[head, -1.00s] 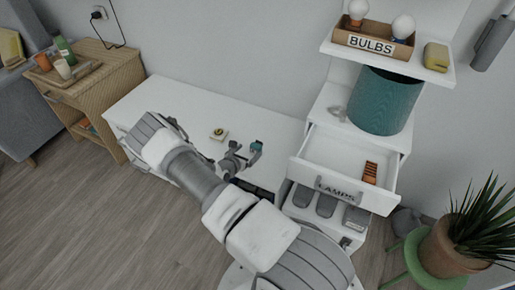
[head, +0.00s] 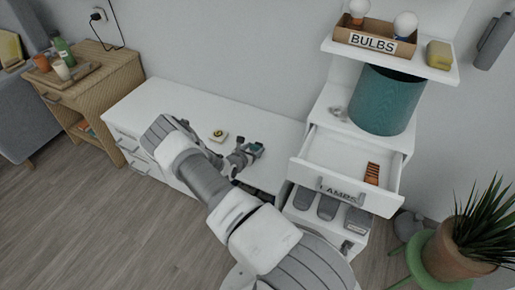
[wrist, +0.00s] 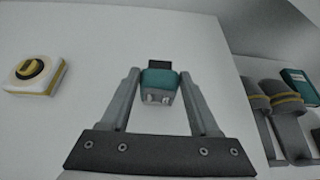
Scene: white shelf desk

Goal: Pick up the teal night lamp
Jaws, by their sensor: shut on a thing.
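The teal night lamp (wrist: 160,80) is a small block with a teal top, a grey lower part with pale prongs and a dark piece at its far end. In the wrist view it sits between the fingertips of my gripper (wrist: 160,84), which is shut on it. In the head view the lamp (head: 255,148) is a small dark teal patch at the tips of my gripper (head: 250,151), above the white desk top. I cannot tell whether it touches the desk.
A white and yellow round-faced gadget (head: 218,136) lies on the desk (head: 185,103). At right, an open drawer labelled LAMPS (head: 335,153) holds an orange item (head: 372,173). Above are a teal bin (head: 386,100) and a BULBS box (head: 372,41). Grey slippers (head: 327,207) stand below.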

